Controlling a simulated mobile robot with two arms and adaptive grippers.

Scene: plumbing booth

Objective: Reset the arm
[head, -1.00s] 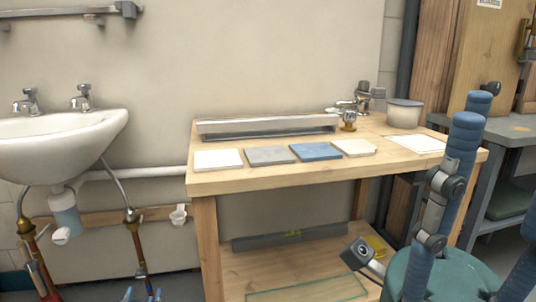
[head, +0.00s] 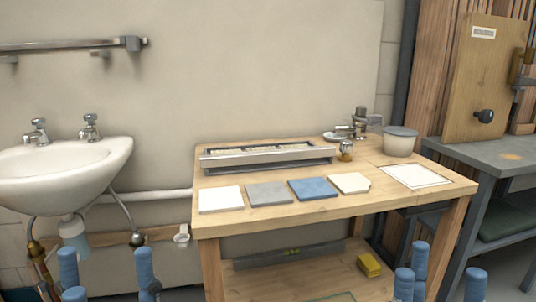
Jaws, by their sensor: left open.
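My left gripper (head: 107,268) is at the bottom left, below the sink. Its blue fingertips stand apart with nothing between them. My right gripper (head: 444,276) is at the bottom right, in front of the wooden workbench's right leg. Its blue fingertips are also spread, with nothing seen between them. Only the fingers show at the lower edge. The palms and most of both arms are out of view.
A wooden workbench (head: 300,212) holds several flat tiles, a metal tray (head: 268,157), a tap (head: 358,124) and a lidded tub (head: 399,141). A sink (head: 65,167) hangs at left. A grey bench (head: 480,152) stands at right. A yellow block (head: 369,265) lies on the lower shelf.

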